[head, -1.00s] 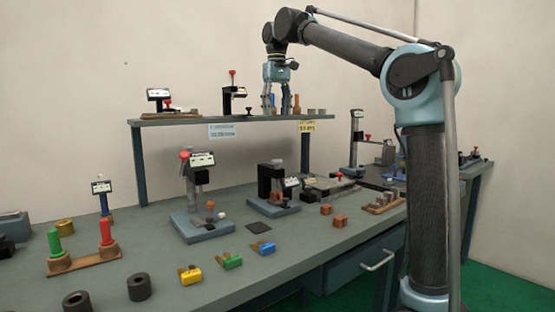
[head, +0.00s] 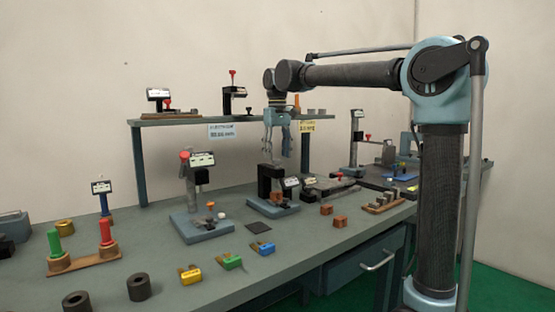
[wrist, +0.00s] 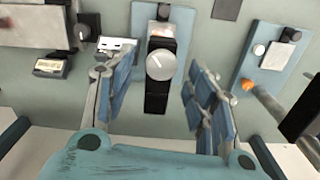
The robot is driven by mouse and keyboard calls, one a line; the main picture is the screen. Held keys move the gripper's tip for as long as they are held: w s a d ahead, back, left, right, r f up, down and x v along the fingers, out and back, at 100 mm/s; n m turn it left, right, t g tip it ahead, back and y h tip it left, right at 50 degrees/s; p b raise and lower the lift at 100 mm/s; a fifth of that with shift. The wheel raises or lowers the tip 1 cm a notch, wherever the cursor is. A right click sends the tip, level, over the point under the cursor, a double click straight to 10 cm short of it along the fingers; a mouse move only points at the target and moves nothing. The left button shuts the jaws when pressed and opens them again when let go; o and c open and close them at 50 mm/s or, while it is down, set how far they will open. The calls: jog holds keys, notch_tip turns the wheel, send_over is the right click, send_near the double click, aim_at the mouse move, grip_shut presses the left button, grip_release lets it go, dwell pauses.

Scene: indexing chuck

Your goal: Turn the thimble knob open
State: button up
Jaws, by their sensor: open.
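A grey round knob with a white pointer line (wrist: 160,64) tops a black upright device on a blue-grey base (wrist: 165,20) in the wrist view. I take it for the thimble knob, though no label confirms this. The black device (head: 267,184) also shows in the head view, with a small display beside it; its knob is too small to make out there. My gripper (head: 277,152) points down above the device, apart from it. In the wrist view my gripper (wrist: 157,85) is open and empty, with the knob between its spread fingers.
A shelf (head: 180,122) with several instruments stands behind my gripper. A taller gauge stand (head: 202,228) is at the left of the device. Coloured blocks, such as a green one (head: 230,262), lie in front. A dark flat pad (head: 259,227) lies nearby.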

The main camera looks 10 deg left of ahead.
jog(key=shift+f, duration=1.05)
jog(key=c, duration=1.1)
jog(key=n, duration=0.4)
jog(key=shift+n, duration=0.4)
jog(key=n, duration=0.5)
jog(key=shift+w+r, duration=0.1)
jog(key=shift+n, duration=0.3)
